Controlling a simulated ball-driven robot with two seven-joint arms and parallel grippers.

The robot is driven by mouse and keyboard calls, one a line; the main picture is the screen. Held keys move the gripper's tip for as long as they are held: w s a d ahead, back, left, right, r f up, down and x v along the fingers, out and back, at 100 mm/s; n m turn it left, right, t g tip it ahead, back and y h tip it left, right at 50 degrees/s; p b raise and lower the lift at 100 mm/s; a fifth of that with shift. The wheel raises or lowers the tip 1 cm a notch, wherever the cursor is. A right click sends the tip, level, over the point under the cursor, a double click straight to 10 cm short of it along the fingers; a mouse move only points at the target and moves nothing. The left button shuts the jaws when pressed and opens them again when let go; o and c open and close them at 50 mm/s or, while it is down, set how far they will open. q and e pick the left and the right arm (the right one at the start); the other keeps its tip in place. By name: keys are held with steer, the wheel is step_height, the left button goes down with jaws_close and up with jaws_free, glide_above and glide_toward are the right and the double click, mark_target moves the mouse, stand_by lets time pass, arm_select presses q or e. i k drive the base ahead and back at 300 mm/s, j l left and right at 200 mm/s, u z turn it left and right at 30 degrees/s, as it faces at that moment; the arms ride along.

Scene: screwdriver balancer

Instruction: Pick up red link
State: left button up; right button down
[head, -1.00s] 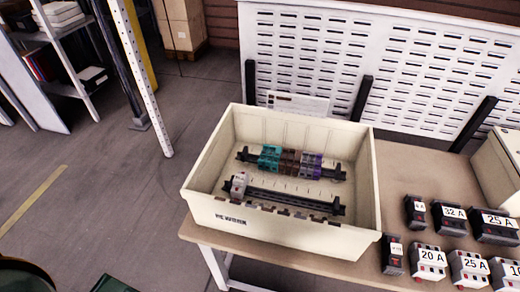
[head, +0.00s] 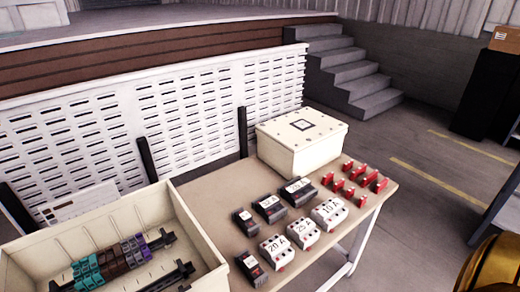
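Several small red links (head: 350,165) stand in a cluster on the right end of the table (head: 215,191), to the right of the labelled breakers. They look like small upright red pieces, set close together in loose rows. Neither of my grippers shows in the head view, so nothing is seen touching the links.
A closed cream box (head: 302,143) stands behind the links. Black breakers (head: 268,208) and white breakers (head: 329,213) sit left of them. An open cream bin (head: 190,228) with rail-mounted teal, brown and purple blocks (head: 112,258) is at lower left. A perforated white panel (head: 190,115) stands behind.

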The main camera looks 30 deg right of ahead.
mark_target(349, 165)
steer(key=z, duration=1.85)
